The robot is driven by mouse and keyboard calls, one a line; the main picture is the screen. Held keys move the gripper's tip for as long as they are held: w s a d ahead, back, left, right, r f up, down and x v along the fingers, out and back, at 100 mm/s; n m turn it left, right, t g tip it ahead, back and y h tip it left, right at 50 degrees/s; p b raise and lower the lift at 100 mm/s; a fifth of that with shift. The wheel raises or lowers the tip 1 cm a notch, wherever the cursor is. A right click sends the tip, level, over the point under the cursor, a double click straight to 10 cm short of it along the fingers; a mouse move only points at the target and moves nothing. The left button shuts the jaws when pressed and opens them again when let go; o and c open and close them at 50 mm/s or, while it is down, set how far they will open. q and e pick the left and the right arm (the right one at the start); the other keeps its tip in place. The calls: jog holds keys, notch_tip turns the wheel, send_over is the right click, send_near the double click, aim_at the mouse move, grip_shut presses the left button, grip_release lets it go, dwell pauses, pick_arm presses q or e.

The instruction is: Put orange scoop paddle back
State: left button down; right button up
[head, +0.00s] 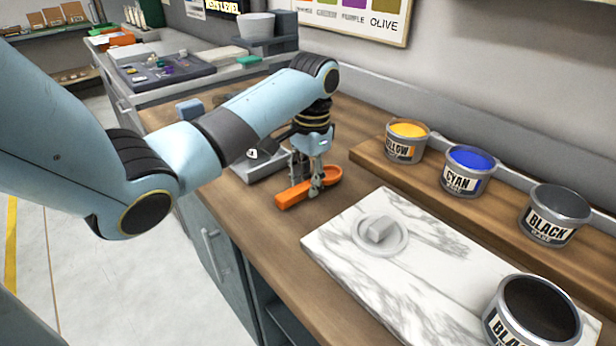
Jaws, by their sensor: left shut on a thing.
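The orange scoop paddle (293,195) has a thick block-like handle at the left and a rounded scoop end at the right. My left gripper (316,188) points straight down and is shut on the orange scoop paddle near its middle. The paddle is at or just above the wooden bench top (235,210); I cannot tell if it touches. A grey tray (262,173) lies just behind and left of it, partly hidden by my arm and gripper. My right gripper is not in view.
A white marble slab (345,240) with a round grey piece (380,235) lies to the right. A yellow can (407,143), a cyan can (467,172) and a black can (551,215) stand on a raised wooden shelf. Another black can (530,315) stands at the slab's near corner.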

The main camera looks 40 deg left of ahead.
pick_arm(q)
jog(key=c, duration=1.1)
grip_release()
jog(key=shift+f, duration=0.1)
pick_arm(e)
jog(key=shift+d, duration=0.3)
pick_arm(q)
jog(key=r, duration=0.7)
jog(key=shift+w, duration=0.25)
jog(key=shift+w+r+p, duration=0.1)
jog(key=shift+r+p, duration=2.05)
jog(key=shift+r, duration=0.5)
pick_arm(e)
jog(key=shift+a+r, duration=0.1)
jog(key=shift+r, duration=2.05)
pick_arm(q)
jog(key=shift+d+f, duration=0.1)
